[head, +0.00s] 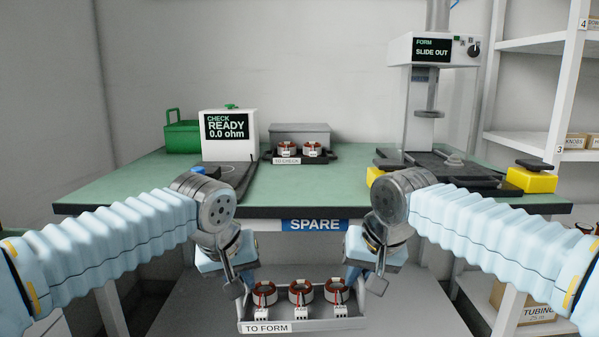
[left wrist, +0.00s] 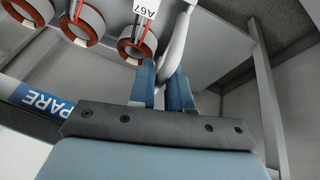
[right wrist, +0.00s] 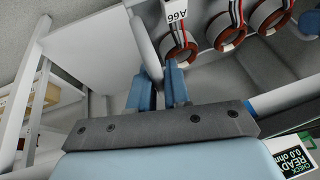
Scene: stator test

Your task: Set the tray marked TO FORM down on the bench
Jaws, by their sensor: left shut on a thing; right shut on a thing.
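The tray marked TO FORM (head: 312,323) is held in front of and below the bench's front edge, with three copper-wound stators (head: 301,292) standing in it, each with a white tag. My left gripper (head: 236,285) is shut on the tray's left end; in the left wrist view its blue fingers (left wrist: 168,88) close around a pale handle. My right gripper (head: 378,281) is shut on the tray's right end; its fingers (right wrist: 162,85) close on the handle there. The tray looks about level. The green bench top (head: 330,192) lies beyond and above it.
On the bench stand a CHECK tester (head: 230,138) reading READY 0.0 ohm, a dark TO CHECK tray (head: 333,157) with two stators, a green bin (head: 182,137), a FORM press (head: 433,50) reading SLIDE OUT and yellow blocks (head: 532,181). The front middle of the bench is bare. A SPARE label (head: 315,225) marks its front.

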